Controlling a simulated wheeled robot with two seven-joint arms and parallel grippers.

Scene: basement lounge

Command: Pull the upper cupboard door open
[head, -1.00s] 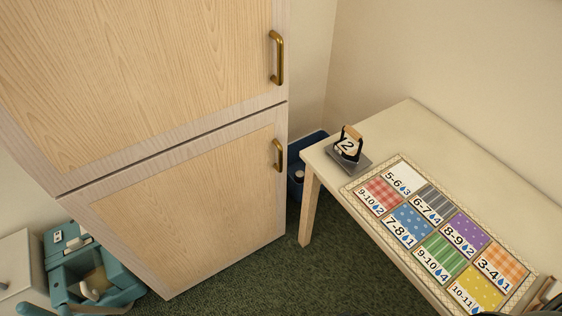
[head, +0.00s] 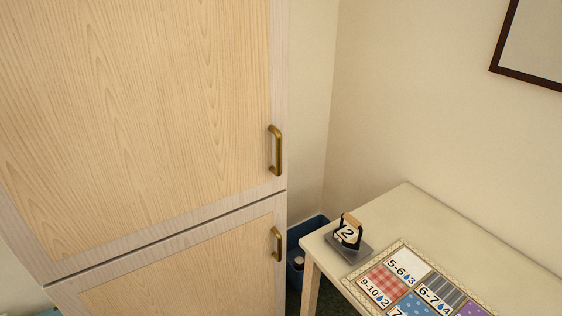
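The upper cupboard door (head: 140,110) is a pale wood panel in a lighter frame, filling the left half of the head view. It is shut, flush above the lower door (head: 190,265), with a thin dark gap between them. Its brass bar handle (head: 276,151) stands upright near the door's right edge. The lower door has a similar brass handle (head: 277,244) and is also shut. Neither of my grippers shows in the head view.
A blue bin (head: 295,255) sits between cupboard and table. A dark-framed picture (head: 515,76) hangs on the right wall.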

